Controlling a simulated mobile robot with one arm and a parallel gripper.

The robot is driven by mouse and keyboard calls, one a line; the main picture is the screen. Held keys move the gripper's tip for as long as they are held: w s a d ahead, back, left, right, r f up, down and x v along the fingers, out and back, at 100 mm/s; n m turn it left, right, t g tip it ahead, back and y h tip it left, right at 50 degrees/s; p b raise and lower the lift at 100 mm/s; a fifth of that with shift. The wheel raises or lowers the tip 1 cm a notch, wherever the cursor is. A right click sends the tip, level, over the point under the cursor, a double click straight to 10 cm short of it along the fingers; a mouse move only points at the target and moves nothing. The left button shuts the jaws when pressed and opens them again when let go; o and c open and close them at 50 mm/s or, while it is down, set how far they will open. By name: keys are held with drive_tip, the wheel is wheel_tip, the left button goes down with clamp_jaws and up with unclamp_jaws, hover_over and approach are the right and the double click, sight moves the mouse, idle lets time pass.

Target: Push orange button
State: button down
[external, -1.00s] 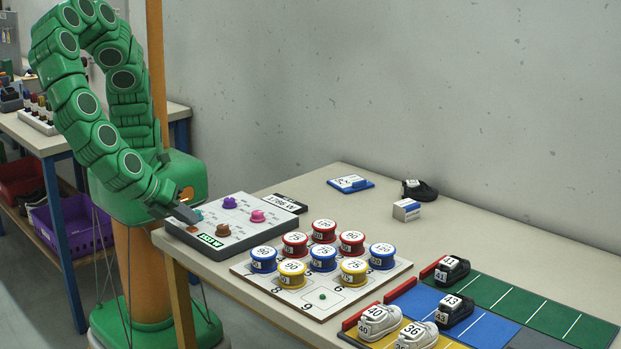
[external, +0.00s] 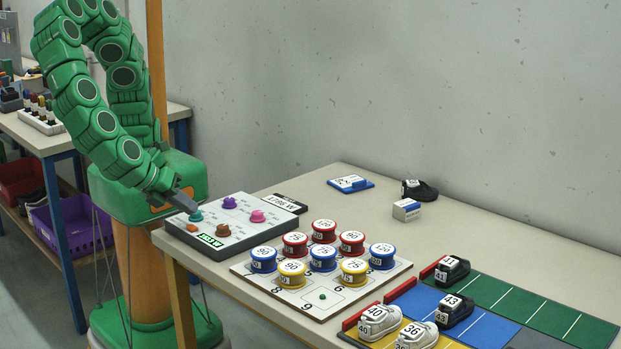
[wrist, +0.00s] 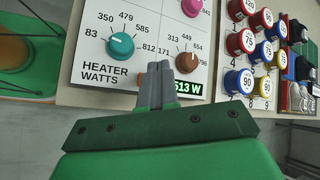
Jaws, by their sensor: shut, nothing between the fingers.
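The orange button (external: 192,228) sits at the front left corner of a light grey control panel (external: 240,236), in front of the teal knob (external: 196,215). My gripper (external: 186,205) is shut and empty, just above the panel's left edge near the teal knob, apart from the orange button. In the wrist view the shut fingers (wrist: 159,72) point at the panel between the teal knob (wrist: 121,44) and the brown knob (wrist: 187,62).
The panel also bears a purple knob (external: 229,202), a pink knob (external: 257,216) and a green readout (wrist: 188,90). A white board (external: 345,301) with several numbered spools stands to its right. Several shoes lie further right.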

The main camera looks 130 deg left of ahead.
sight(188, 227)
drive_tip(key=shift+r, duration=2)
drive_tip(key=c, duration=1.8)
unclamp_jaws()
drive_tip(key=shift+c, duration=0.2)
